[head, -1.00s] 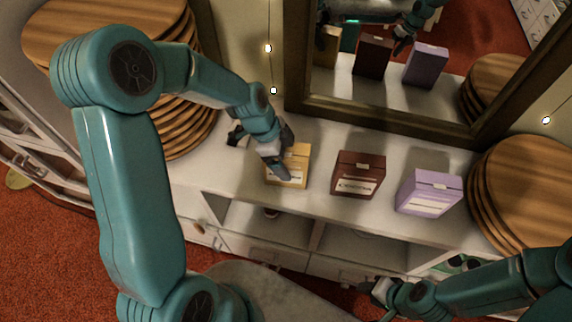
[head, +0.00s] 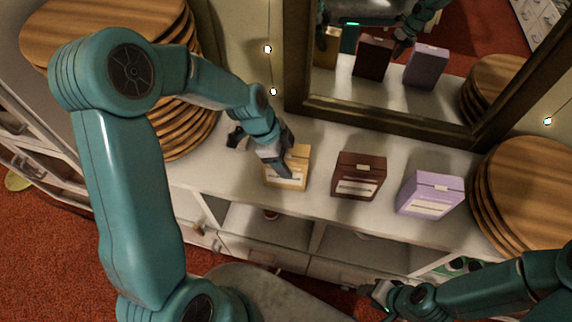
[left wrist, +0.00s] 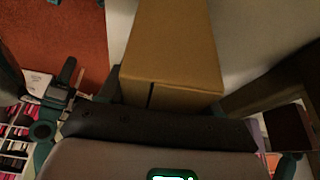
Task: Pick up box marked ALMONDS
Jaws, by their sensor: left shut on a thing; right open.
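A yellow box (head: 297,160) with a white label stands upright on the white shelf top, leftmost of three boxes. The print on its label is too small to read here. My left gripper (head: 280,165) is shut on the yellow box from its left side. In the left wrist view the yellow box (left wrist: 172,45) fills the space just beyond the gripper. Whether it touches the shelf cannot be told. A brown box (head: 359,176) and a lilac box (head: 430,194) stand to the right, their labels also unreadable. My right gripper (head: 377,292) is open and empty at the lower right.
Stacks of round wooden boards stand at the left (head: 188,125) and right (head: 530,190) of the white shelf top (head: 235,180). A framed mirror (head: 390,110) behind the boxes reflects them and my arms. Open compartments lie below.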

